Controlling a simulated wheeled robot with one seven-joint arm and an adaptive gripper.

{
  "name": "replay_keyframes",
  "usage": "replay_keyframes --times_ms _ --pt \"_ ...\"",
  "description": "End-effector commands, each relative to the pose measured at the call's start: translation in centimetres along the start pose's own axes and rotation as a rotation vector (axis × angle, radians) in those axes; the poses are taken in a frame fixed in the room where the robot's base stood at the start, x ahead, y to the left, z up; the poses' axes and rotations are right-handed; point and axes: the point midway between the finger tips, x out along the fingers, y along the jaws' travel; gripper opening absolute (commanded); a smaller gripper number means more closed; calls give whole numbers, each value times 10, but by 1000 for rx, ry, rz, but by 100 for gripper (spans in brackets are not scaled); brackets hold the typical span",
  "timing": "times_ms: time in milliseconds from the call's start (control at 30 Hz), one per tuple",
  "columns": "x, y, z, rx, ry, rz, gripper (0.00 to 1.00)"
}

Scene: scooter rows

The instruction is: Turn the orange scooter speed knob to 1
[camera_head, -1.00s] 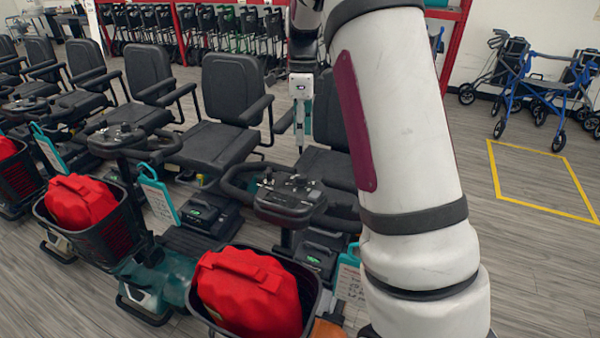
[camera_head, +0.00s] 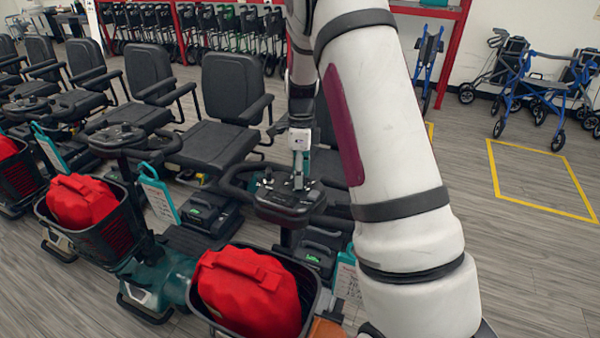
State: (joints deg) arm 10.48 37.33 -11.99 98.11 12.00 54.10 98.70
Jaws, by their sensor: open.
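The nearest scooter shows a bit of orange body (camera_head: 326,329) at the bottom, mostly hidden by my arm and its front basket. Its dark control console (camera_head: 283,206) has several small knobs and controls on top, too small to tell apart, and I cannot read any numbers. My gripper (camera_head: 298,183) points down at the top of this console, with its fingertips at or just above the controls. It is open; I cannot tell whether a knob sits between the fingers.
A red bag (camera_head: 250,292) fills the front basket. A teal scooter (camera_head: 170,275) stands close on the left, with more scooters beyond. My arm hides much of the right side. Open floor with a yellow outline (camera_head: 545,207) lies at right.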

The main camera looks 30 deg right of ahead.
Motion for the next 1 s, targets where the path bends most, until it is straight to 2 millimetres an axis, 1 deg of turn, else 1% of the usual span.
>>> replay_keyframes --times_ms 67,100,167,200,300,667,867,1000 --pt "0 0 0 0 0 0 47" --pt "0 0 0 0 0 0 42" --pt "0 0 0 0 0 0 29" --pt "0 0 0 0 0 0 20" --pt "0 0 0 0 0 0 0" --pt "-1 0 0 -39 0 -2 0" --pt "-1 0 0 -147 0 -8 0" --pt "-1 0 0 -261 0 -13 0"
